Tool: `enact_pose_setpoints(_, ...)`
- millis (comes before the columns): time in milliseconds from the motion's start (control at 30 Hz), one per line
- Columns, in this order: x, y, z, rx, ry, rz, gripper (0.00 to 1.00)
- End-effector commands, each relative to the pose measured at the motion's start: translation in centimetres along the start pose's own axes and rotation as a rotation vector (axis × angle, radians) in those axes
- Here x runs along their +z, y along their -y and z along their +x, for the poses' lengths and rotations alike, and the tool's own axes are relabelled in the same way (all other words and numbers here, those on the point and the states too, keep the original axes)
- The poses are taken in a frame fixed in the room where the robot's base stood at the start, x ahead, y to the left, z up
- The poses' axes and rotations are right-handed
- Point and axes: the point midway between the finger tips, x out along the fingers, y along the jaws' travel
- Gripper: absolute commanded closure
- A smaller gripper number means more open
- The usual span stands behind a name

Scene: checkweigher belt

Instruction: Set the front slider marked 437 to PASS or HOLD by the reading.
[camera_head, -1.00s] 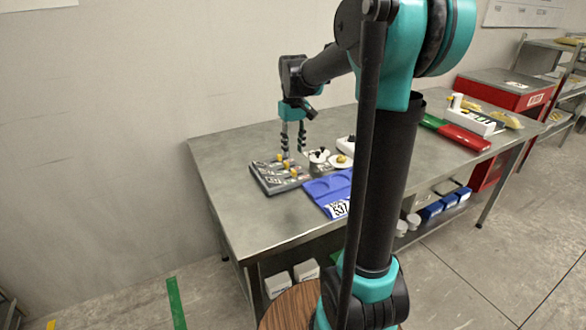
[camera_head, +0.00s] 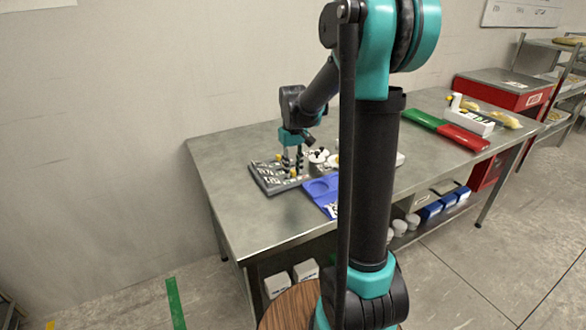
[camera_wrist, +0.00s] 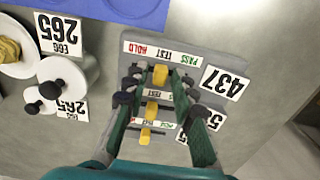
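The slider panel (camera_head: 262,181) is a grey block at the table's left. In the wrist view, the plate marked 437 (camera_wrist: 224,83) sits at the right end of the top row, whose strip reads HOLD, TEST, PASS (camera_wrist: 161,52) from left to right. That row's yellow knob (camera_wrist: 161,73) stands below TEST. My gripper (camera_wrist: 156,84) is open, its two fingers on either side of this knob, with gaps visible. In the head view my gripper (camera_head: 293,172) is down at the panel. I cannot make out a weight reading in either view.
Two more yellow knobs (camera_wrist: 151,107) (camera_wrist: 146,136) lie below, partly between my fingers. White round pieces with black knobs (camera_wrist: 82,74) and 265 tags stand left. A blue tray (camera_head: 318,187) lies beside the panel. Green (camera_head: 425,118) and red (camera_head: 463,137) strips lie farther right.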

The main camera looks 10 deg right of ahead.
Motion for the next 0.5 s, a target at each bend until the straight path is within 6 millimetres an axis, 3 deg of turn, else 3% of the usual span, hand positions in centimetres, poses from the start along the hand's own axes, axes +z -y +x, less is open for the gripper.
enact_pose_setpoints(33,0.00,0.00,-0.01,0.000,0.000,0.000,0.84)
enact_pose_setpoints(167,0.00,0.00,-0.01,0.000,0.000,0.000,1.00)
enact_pose_setpoints(500,0.00,-0.01,-0.02,0.000,0.000,0.000,1.00)
